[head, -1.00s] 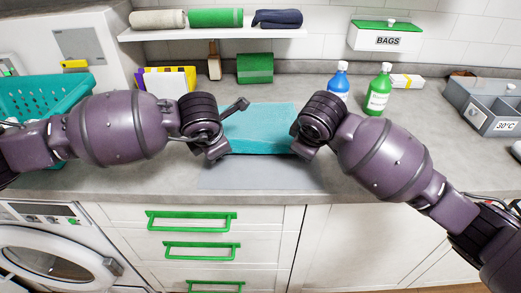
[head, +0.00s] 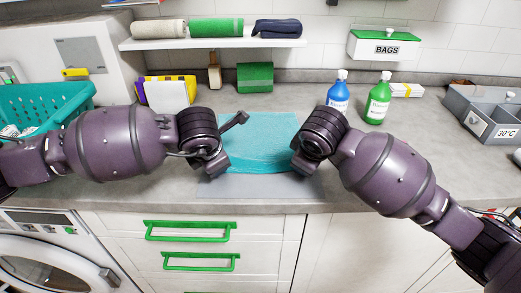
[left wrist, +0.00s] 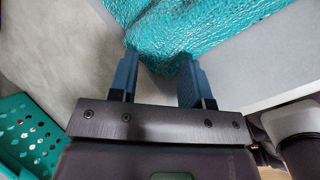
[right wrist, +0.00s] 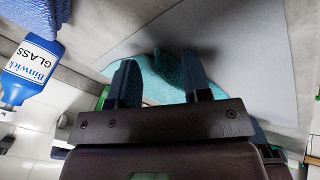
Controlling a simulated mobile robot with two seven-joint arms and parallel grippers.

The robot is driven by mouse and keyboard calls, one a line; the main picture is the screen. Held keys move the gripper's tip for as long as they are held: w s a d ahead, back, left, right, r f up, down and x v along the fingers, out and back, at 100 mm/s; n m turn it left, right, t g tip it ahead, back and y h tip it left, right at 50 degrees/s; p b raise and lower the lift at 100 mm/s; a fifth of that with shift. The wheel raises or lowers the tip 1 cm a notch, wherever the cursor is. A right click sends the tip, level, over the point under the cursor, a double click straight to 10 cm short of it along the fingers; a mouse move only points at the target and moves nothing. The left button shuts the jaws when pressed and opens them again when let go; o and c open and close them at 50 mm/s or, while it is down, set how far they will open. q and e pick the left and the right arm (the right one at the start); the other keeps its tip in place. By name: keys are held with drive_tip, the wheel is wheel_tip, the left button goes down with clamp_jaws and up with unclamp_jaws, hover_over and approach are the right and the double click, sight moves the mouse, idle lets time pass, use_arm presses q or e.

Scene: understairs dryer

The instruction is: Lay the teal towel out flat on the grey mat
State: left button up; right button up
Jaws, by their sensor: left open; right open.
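The teal towel (head: 262,145) lies on the grey mat (head: 262,187) in the head view, its near edge curved and a bare strip of mat in front. My left gripper (head: 219,168) is open at the towel's near left corner. In the left wrist view, a rumpled towel part (left wrist: 165,28) reaches between its fingertips. My right gripper (head: 303,167) is open at the near right corner. In the right wrist view, towel (right wrist: 172,70) shows around and behind its fingers. The arms hide both side edges, so I cannot tell if the towel is fully unfolded.
A blue bottle (head: 338,94) and a green bottle (head: 378,100) stand behind my right arm. A teal basket (head: 45,105) stands at the left, a grey divided box (head: 485,110) at the right. Rolled towels lie on the shelf (head: 215,44) above. Drawers are below the counter.

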use_arm(q)
drive_tip(key=shift+s, duration=0.1)
drive_tip(key=shift+s+r, duration=0.15)
drive_tip(key=shift+r, duration=0.2)
use_arm(e)
drive_tip(key=shift+s+r, duration=0.15)
drive_tip(key=shift+r, duration=0.2)
use_arm(q)
drive_tip(key=v, duration=1)
drive_tip(key=shift+s+f, duration=0.25)
drive_tip(key=shift+s, duration=0.15)
use_arm(e)
drive_tip(key=s+v, duration=0.1)
drive_tip(key=v, duration=0.9)
drive_tip(key=shift+f, duration=0.25)
